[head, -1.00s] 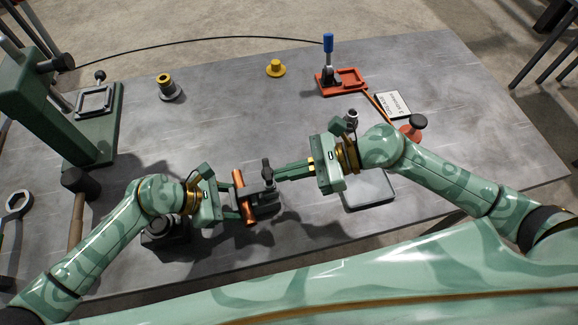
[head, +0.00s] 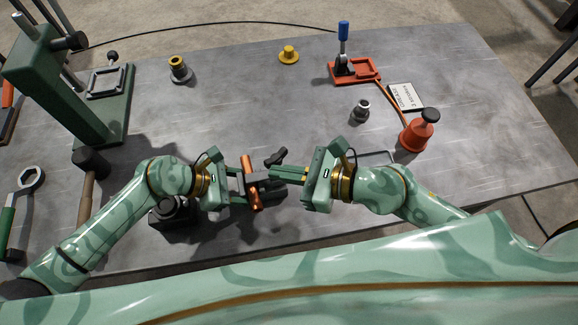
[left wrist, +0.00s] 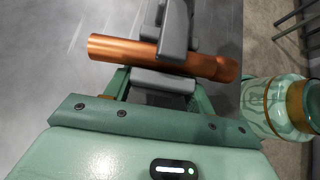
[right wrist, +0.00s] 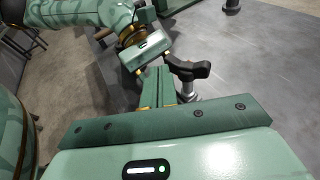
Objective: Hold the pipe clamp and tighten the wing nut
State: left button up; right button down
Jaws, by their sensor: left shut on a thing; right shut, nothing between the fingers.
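My left gripper (head: 240,188) is shut on the dark grey pipe clamp (head: 263,190), which it holds above the table. The clamp is around a copper pipe (head: 247,168); clamp (left wrist: 177,38) and pipe (left wrist: 120,48) also show large in the left wrist view. The black wing nut (head: 276,157) sits at the clamp's upper right, its wings slanting up to the right. In the right wrist view the wing nut (right wrist: 188,68) is on a silver threaded post (right wrist: 188,90). My right gripper (head: 276,173) is shut and empty, its fingertips close beside the wing nut; whether they touch is unclear.
A hammer (head: 88,180) and a wrench (head: 24,184) lie at the left, near a green press (head: 62,88). A red oil can (head: 416,136), a grey fitting (head: 361,111) and a label card (head: 405,96) are at the right.

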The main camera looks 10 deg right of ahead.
jog(key=shift+a, duration=0.85)
dwell(1.2)
